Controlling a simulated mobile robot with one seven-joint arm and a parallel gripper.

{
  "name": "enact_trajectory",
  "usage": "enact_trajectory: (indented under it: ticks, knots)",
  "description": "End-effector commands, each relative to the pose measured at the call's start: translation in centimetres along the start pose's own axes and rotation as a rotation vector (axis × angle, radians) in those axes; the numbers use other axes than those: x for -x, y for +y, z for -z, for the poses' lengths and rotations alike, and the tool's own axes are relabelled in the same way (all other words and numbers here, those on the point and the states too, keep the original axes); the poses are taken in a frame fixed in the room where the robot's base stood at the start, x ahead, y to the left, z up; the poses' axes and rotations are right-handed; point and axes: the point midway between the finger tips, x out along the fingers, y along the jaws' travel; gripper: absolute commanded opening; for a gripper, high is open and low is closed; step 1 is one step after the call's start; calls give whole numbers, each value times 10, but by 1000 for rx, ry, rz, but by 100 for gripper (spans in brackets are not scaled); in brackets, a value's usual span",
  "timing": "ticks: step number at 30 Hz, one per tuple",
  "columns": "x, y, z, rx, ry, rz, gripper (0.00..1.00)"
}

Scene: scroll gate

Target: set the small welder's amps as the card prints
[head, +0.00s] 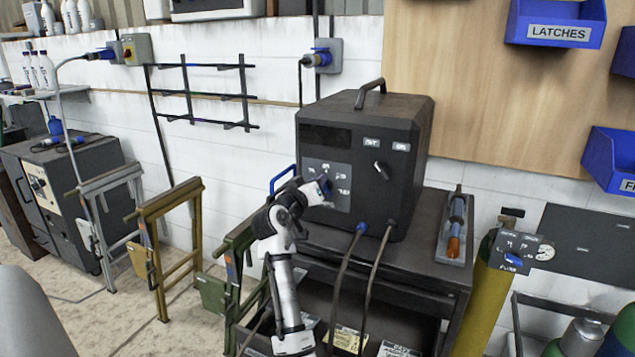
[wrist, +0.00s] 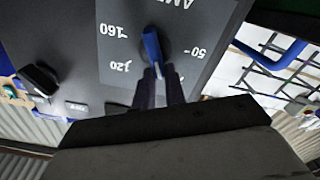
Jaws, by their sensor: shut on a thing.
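The dark boxy welder (head: 408,130) stands on a black cart. Its grey front panel (head: 312,170) carries a dial, and my gripper (head: 322,188) is at it. In the wrist view the blue amps knob (wrist: 152,45) sits between my gripper's fingertips (wrist: 158,75), which are shut on it. The dial print there is upside down and reads 160, 120 and 50 around the knob; the side nearest my gripper is hidden. I cannot tell which end of the knob is the pointer. A cream card (head: 346,338) lies low on the cart, its print too small to read.
A second black switch (head: 380,169) is on the welder's front, right of the dial. Two cables (head: 344,285) hang from the front. Another card (head: 398,349) lies beside the first. A torch tray (head: 455,235) is at right. Metal stands (head: 165,245) are at left.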

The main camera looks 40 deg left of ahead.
Motion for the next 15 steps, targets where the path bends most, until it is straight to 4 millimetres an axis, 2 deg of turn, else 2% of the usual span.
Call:
enact_trajectory:
  ticks: [6, 15]
  knots:
    - [0, -4, 0, 176, -2, 0, 0]
    - [0, -8, -2, 338, -3, 1, 0]
